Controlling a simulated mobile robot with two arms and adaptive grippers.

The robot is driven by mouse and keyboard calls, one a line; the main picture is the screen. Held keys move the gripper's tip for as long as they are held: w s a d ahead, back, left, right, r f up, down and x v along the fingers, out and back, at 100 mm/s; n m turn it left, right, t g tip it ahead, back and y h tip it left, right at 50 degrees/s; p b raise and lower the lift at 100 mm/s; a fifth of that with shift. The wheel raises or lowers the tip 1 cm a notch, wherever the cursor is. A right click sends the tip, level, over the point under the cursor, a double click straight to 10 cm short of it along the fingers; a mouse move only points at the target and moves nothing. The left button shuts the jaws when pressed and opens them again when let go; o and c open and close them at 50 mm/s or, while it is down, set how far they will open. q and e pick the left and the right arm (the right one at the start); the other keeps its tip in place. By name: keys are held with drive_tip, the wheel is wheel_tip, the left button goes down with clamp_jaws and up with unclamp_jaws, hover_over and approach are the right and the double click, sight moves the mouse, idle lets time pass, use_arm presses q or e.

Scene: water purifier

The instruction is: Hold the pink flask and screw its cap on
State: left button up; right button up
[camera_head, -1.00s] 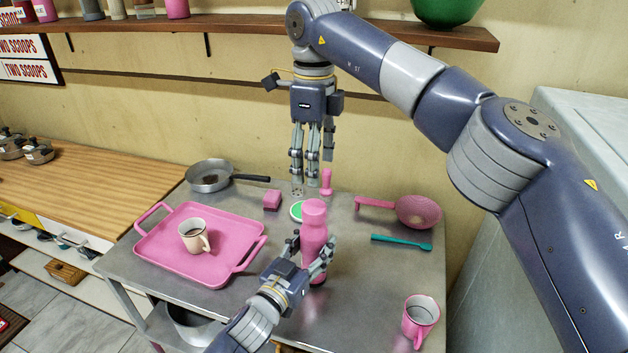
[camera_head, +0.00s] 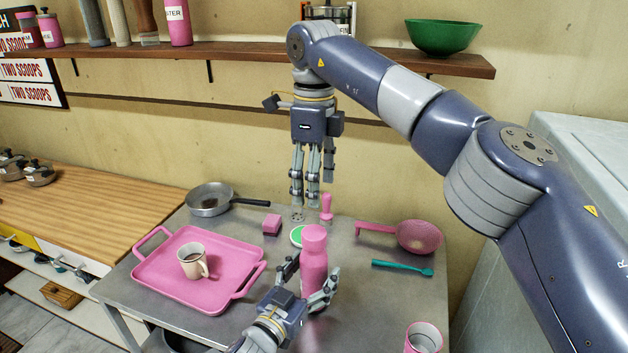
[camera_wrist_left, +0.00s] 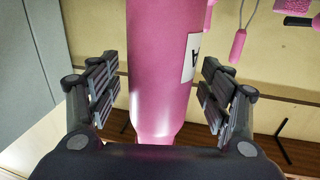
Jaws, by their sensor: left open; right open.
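The pink flask (camera_head: 314,270) stands upright on the metal table, with a rounded pink top (camera_head: 314,236). I cannot tell whether that top is a separate cap or how tightly it sits. My left gripper (camera_head: 308,276) is open, with its fingers on either side of the flask. In the left wrist view the flask (camera_wrist_left: 160,70) is between the open fingers (camera_wrist_left: 158,95), with a gap visible on each side. My right gripper (camera_head: 305,205) points down, open and empty, above and behind the flask's top.
A pink tray (camera_head: 165,275) with a cream mug (camera_head: 191,262) is at left. A pan (camera_head: 210,198), pink block (camera_head: 271,225), green disc (camera_head: 296,236) and pink-handled tool (camera_head: 326,208) lie behind. A pink strainer (camera_head: 418,237), teal brush (camera_head: 400,267) and pink mug (camera_head: 424,340) are at right.

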use_arm(q)
drive_tip(key=v, duration=1.1)
drive_tip(key=shift+s, duration=0.2)
drive_tip(key=shift+a, duration=0.1)
